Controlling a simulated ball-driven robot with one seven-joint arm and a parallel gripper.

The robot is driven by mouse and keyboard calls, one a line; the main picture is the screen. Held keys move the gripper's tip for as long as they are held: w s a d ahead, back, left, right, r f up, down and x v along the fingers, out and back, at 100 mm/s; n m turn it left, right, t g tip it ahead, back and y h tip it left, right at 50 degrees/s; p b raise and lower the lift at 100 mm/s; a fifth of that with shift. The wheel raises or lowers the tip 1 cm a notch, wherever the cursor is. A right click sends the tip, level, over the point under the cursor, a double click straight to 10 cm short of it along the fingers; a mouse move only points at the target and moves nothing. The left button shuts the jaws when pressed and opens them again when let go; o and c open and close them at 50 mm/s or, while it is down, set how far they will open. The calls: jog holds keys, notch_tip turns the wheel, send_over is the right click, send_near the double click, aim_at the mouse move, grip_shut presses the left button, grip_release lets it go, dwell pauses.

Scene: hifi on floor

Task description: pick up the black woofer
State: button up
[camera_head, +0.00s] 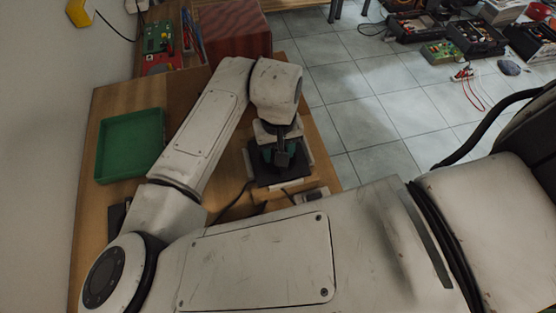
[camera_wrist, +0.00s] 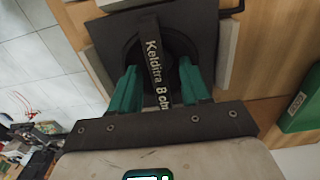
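The black woofer (camera_wrist: 195,25) lies on the wooden table in the wrist view, with a dark square plate, a round cone and a narrow black bar across it lettered "Kelditra 8 ohm". In the head view the woofer (camera_head: 262,178) is partly hidden under my gripper (camera_head: 280,157). My gripper (camera_wrist: 158,72) has green fingers, spread apart on either side of the lettered bar. Gaps seem to show between the bar and both fingers. Whether the fingertips touch the cone cannot be told.
Pale grey slabs (camera_wrist: 229,52) flank the woofer. A green tray (camera_head: 131,145) sits on the table's left; it also shows in the wrist view (camera_wrist: 300,112). A red box (camera_head: 234,30) and a green circuit board (camera_head: 158,38) are at the back. Tiled floor lies right, with electronics bins (camera_head: 475,38).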

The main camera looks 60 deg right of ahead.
grip_shut()
dwell(1.3)
